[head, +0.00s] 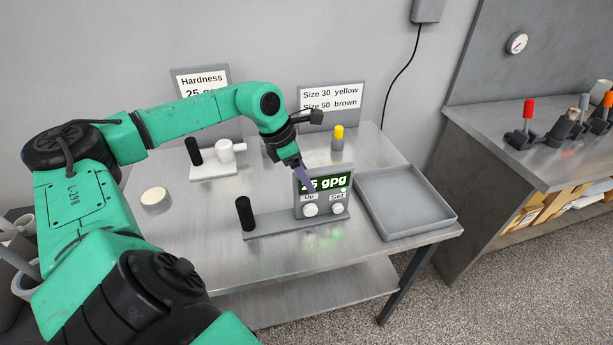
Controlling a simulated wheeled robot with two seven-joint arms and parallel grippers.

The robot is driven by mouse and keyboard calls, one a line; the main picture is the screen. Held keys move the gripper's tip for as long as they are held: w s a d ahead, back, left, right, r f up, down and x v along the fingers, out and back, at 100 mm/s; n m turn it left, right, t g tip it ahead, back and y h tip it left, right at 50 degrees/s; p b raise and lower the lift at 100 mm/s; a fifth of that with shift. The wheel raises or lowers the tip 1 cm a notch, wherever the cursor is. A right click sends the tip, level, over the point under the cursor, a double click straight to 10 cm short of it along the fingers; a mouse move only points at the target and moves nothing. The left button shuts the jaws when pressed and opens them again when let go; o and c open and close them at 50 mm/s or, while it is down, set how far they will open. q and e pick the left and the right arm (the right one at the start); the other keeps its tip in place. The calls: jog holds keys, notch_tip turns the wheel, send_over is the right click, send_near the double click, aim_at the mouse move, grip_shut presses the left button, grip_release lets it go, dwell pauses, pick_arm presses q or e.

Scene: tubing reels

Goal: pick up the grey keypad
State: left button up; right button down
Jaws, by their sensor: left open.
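The grey keypad (300,205) stands upright on a flat grey base on the metal table. It has a green display ending in "5 gpg" and two white round buttons labelled "Up" and "Set". A black upright cylinder (244,213) stands at the left end of the same base. My left gripper (308,184) reaches down from above, its purple finger in front of the keypad's left upper part and covering the start of the display. The gripper is open, with nothing seen in it. Whether it touches the keypad cannot be told. My right gripper is not in view.
An empty grey tray (452,219) lies right of the keypad. Behind are a yellow-capped cylinder (338,138), a white fitting (225,151) with a black cylinder (193,151), and two signs. A round cream disc (155,197) lies at left. The table's front strip is clear.

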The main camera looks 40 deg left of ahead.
pick_arm(q)
jog(key=shift+b+x, duration=0.3)
jog(key=shift+x, duration=0.65)
jog(key=shift+w+a, duration=0.1)
jog(key=shift+r, duration=0.1)
grip_shut()
dwell(0.7)
